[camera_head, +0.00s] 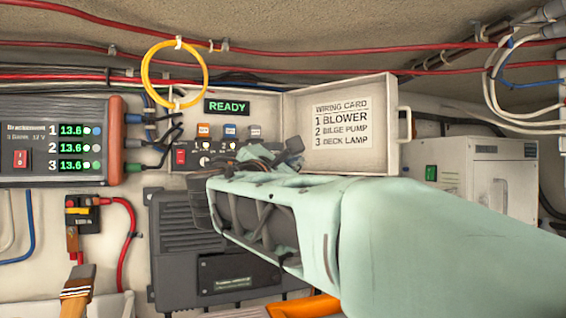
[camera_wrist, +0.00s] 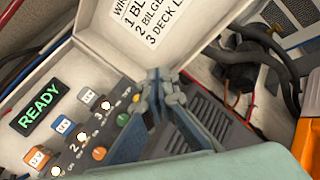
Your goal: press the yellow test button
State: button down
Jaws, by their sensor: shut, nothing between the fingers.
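The control panel (camera_head: 190,128) stands at the back, with its READY display (camera_head: 227,107) lit green and its lid open to the right. In the wrist view the panel shows an orange round button (camera_wrist: 99,153), a green round button (camera_wrist: 122,119) and several lit white spots. A small yellow-orange spot (camera_wrist: 137,97) sits close to my fingertips; I cannot tell whether it is the yellow test button. My gripper (camera_wrist: 162,79) is shut and empty in front of the panel's right end. Its fingers hide part of the panel; contact cannot be told.
The wiring card (camera_head: 342,124) is inside the open lid. A battery monitor (camera_head: 62,140) is on the left wall, and a dark grey ribbed unit (camera_head: 180,245) is below the panel. A yellow cable loop (camera_head: 146,75) hangs above.

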jog(key=w+a+p, duration=0.3)
jog(key=w+p, duration=0.1)
jog(key=w, duration=0.4)
jog(key=shift+a+p, duration=0.15)
jog(key=shift+p, duration=0.2)
jog(key=shift+w, duration=0.2)
dwell(1.1)
jog(key=shift+w+a, duration=0.2)
jog(key=shift+w, duration=0.1)
jog(key=shift+w+a+p, duration=0.15)
jog(key=shift+w+p, duration=0.15)
jog(key=shift+p, duration=0.05)
dwell(0.6)
jog(key=shift+s, duration=0.1)
jog(key=shift+s+d+b, duration=0.35)
jog(key=shift+s+b, duration=0.25)
jog(key=shift+b, duration=0.05)
